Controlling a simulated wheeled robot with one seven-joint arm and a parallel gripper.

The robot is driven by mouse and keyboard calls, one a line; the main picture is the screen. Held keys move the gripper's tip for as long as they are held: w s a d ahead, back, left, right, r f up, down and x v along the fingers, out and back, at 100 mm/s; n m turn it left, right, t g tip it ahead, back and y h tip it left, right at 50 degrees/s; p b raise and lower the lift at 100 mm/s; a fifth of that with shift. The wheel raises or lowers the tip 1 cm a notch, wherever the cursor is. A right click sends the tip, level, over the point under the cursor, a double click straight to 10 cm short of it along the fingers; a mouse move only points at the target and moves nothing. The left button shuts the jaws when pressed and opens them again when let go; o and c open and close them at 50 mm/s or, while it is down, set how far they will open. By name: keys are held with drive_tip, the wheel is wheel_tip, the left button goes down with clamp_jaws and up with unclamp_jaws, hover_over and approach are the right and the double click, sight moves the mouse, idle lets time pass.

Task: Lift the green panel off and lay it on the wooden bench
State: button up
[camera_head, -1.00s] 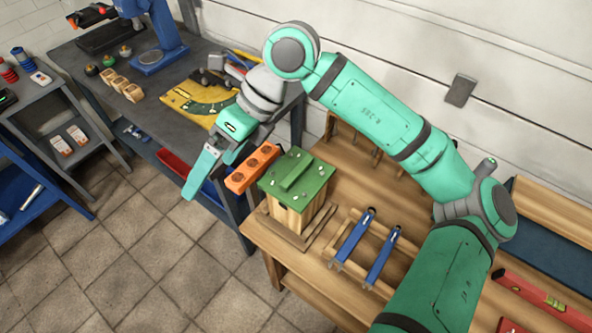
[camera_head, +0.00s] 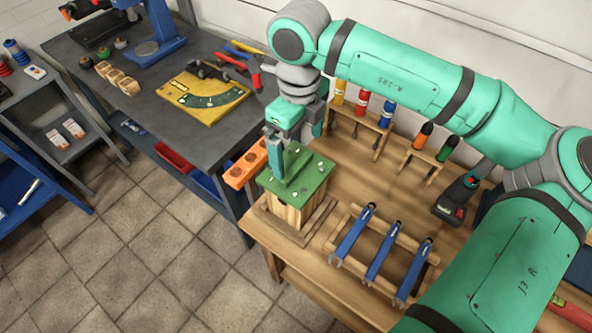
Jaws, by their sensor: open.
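The green panel (camera_head: 309,190) lies flat on top of a wooden box (camera_head: 288,211), with a raised green bar (camera_head: 296,176) across its middle and small pale fasteners near its edges. The box stands on the left end of the wooden bench (camera_head: 337,199). My gripper (camera_head: 289,168) is open and points down over the panel. One finger is on the near left side of the raised bar and the other is behind it at the right. I cannot tell whether the fingers touch the bar or the panel.
An orange block (camera_head: 245,165) with round holes sits just left of the panel. A rack with blue-handled tools (camera_head: 382,250) stands right of the box.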

sight(296, 166)
drive_tip(key=shift+s+a+f, duration=0.1)
drive_tip(key=shift+f, duration=1.3)
drive_tip(key=shift+s+a+f, duration=0.1)
drive_tip(key=shift+f, duration=1.3)
drive_tip(key=c, duration=1.1)
